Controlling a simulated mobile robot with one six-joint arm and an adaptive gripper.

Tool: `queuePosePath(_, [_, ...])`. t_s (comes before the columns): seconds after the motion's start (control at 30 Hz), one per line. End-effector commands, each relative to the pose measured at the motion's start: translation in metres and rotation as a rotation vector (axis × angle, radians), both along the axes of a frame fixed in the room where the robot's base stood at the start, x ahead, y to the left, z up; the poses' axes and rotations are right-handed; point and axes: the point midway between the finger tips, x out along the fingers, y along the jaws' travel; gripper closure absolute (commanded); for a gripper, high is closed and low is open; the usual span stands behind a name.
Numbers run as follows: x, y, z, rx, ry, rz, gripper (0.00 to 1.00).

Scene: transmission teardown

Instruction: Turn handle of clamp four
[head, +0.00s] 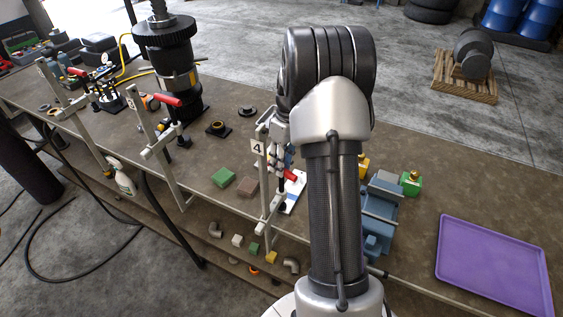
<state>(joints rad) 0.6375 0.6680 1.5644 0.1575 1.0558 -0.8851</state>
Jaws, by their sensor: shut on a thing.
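Clamp four (266,205) stands at the front edge of the workbench, with a white tag (257,148) marked 4 near its top. Its upper part is crowded by my arm, and its handle is not clearly visible. My gripper (278,130) is small and mostly hidden below my wrist, at the top of the clamp. It is shut on what seems to be the clamp's handle. The fingertips and the contact cannot be made out.
Two other clamps with red handles (166,101) stand to the left. A dark transmission (175,65) stands behind them. Green (223,177) and brown blocks lie left of clamp four. A blue vise (381,205) and a purple tray (494,265) are to the right.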

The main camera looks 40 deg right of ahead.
Motion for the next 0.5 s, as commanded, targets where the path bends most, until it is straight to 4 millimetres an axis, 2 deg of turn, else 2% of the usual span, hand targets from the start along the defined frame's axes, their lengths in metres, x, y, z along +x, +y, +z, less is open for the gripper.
queuePosePath(0.2, [0.0008,0.0012,0.0000,0.000,-0.001,0.136,1.00])
queuePosePath(0.5, [0.0006,0.0022,-0.0007,0.000,0.000,0.234,1.00])
